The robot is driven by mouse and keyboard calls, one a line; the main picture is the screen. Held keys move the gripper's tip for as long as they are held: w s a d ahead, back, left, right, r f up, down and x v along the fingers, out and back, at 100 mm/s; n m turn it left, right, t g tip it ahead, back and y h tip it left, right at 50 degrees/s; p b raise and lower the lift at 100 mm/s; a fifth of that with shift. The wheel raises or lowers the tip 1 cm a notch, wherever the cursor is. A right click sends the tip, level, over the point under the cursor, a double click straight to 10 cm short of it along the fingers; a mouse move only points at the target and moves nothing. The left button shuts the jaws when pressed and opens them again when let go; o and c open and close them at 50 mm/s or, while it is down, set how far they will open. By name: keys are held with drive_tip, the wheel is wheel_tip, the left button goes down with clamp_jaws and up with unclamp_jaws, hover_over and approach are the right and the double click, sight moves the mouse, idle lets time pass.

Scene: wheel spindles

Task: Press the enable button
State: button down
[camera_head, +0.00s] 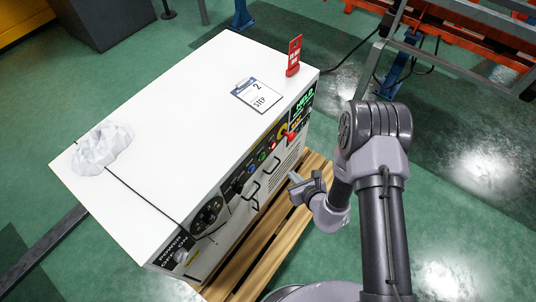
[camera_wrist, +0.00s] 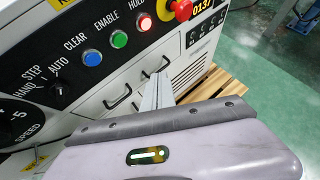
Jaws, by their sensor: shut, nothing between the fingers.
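The enable button is the green button (camera_wrist: 119,39) under the ENABLE label on the cabinet's front panel. It also shows small in the head view (camera_head: 262,156). The blue CLEAR button (camera_wrist: 92,57) is to its left and the red HOLD button (camera_wrist: 145,22) to its right. My gripper (camera_wrist: 158,92) is shut and empty. In the wrist view its tips lie below and right of the green button, in front of the drawer handles. In the head view my gripper (camera_head: 294,178) is in front of the panel, apart from it.
A red emergency-stop knob (camera_wrist: 181,9) sits right of the HOLD button. Handles (camera_wrist: 124,98) stick out below the buttons. The white cabinet top (camera_head: 190,120) carries a clipboard (camera_head: 257,94), a red sign (camera_head: 294,56) and a crumpled cloth (camera_head: 102,148). A wooden pallet (camera_head: 250,262) lies below.

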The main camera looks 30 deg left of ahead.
sight(262, 156)
drive_tip(key=a, duration=0.8)
drive_tip(key=shift+w+a+b, duration=0.3)
drive_tip(key=shift+w+a, duration=0.05)
drive_tip(key=shift+a, duration=0.05)
idle(1.8)
drive_tip(key=shift+a, duration=0.45)
drive_tip(key=shift+w+a, duration=0.1)
drive_tip(key=shift+a, duration=0.25)
idle(0.4)
drive_tip(key=shift+d, duration=0.8)
